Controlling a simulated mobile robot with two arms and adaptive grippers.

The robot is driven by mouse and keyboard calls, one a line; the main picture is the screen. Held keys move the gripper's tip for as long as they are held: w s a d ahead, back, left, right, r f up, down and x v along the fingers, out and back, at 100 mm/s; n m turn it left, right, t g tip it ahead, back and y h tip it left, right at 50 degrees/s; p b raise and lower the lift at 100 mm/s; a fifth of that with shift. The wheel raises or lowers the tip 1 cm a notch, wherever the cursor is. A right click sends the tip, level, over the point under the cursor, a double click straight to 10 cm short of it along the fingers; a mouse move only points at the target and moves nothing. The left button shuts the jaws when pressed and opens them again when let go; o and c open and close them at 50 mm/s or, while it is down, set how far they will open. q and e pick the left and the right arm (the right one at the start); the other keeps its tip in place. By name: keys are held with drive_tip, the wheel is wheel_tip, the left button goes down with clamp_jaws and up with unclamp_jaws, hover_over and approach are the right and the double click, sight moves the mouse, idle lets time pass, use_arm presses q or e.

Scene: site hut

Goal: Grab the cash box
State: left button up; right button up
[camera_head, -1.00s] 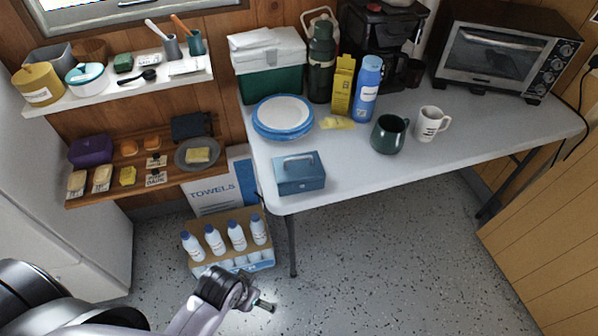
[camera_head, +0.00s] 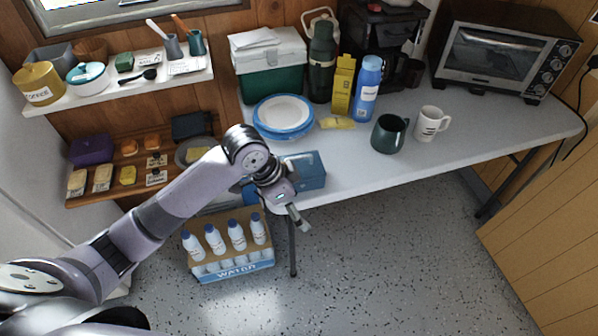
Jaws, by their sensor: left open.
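The blue cash box (camera_head: 312,171) sits on the front left corner of the white folding table (camera_head: 385,183). My left arm now covers its left part and its handle. My left gripper (camera_head: 297,218) is open and empty, pointing down just in front of the cash box and the table's front edge. I cannot tell whether it touches the box. My right gripper is not in view.
Blue-rimmed plates (camera_head: 284,115) stand behind the cash box. A dark green mug (camera_head: 389,134) and a white mug (camera_head: 430,124) stand to its right. A water bottle crate (camera_head: 232,265) is on the floor below. The table's front middle is clear.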

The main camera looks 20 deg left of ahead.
use_arm(q)
approach(292, 159)
drive_tip(key=shift+m, duration=0.4)
drive_tip(key=x, duration=1)
drive_tip(key=shift+f+p, duration=0.2)
drive_tip(key=shift+p, duration=0.1)
drive_tip(key=x, duration=0.5)
drive_tip(key=shift+a+f+p, duration=0.15)
drive_tip(key=shift+p, duration=0.15)
drive_tip(key=shift+c, duration=0.5)
drive_tip(key=c, duration=1.6)
drive_tip(key=shift+c, duration=0.5)
